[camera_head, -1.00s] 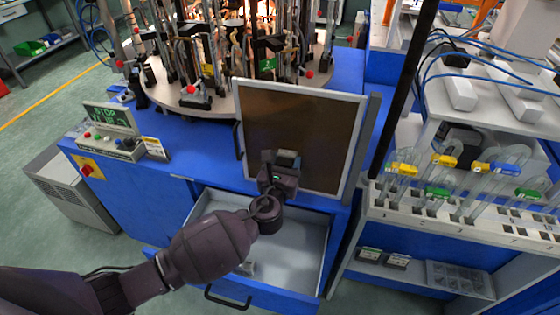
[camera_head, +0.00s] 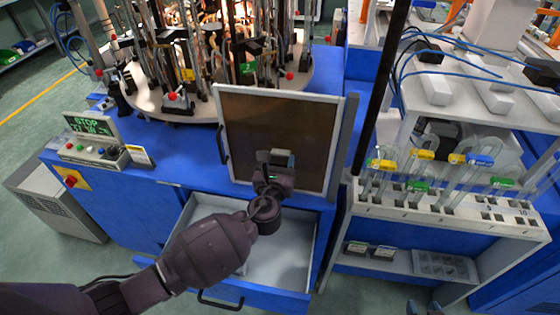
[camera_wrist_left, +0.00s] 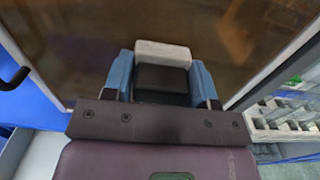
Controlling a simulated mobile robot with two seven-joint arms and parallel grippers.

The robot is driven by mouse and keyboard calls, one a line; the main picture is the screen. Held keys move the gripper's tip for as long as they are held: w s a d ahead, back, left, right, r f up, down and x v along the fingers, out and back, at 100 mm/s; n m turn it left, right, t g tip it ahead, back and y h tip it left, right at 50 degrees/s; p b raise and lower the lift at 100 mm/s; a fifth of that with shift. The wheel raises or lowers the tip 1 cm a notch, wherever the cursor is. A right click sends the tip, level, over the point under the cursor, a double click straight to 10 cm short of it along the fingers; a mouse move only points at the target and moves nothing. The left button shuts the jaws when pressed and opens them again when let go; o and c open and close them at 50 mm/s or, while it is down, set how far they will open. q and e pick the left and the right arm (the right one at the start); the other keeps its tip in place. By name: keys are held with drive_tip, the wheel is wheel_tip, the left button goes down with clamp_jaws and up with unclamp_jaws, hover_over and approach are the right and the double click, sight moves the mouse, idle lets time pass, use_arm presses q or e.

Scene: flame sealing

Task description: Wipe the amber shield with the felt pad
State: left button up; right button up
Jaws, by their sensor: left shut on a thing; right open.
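The amber shield (camera_head: 268,120) is a brown, see-through panel in a pale frame, standing tilted at the front of the blue machine. My left gripper (camera_head: 277,160) is in front of its lower middle. In the left wrist view my left gripper (camera_wrist_left: 163,85) has its blue fingers shut on the felt pad (camera_wrist_left: 163,52), a block with a light grey edge and a dark body. The shield (camera_wrist_left: 220,30) fills the view behind the pad; whether they touch I cannot tell. The tips of my right gripper (camera_head: 424,308) show apart and empty at the bottom edge.
An open drawer (camera_head: 300,262) juts out below the shield. A control box (camera_head: 93,150) reading STOP stands at left. A black post (camera_head: 380,90) rises right of the shield, beside a rack (camera_head: 445,218) of glass tubes with coloured clips. The carousel (camera_head: 195,105) stands behind.

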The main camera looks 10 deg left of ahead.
sight(253, 149)
use_arm(q)
drive_tip(key=shift+a, duration=0.55)
drive_tip(key=a, duration=0.3)
drive_tip(key=a+p, duration=0.1)
drive_tip(key=a, duration=0.2)
drive_tip(key=shift+w+a, duration=0.2)
drive_tip(key=shift+a, duration=0.1)
drive_tip(key=shift+a+r, duration=0.1)
drive_tip(key=shift+r, duration=0.05)
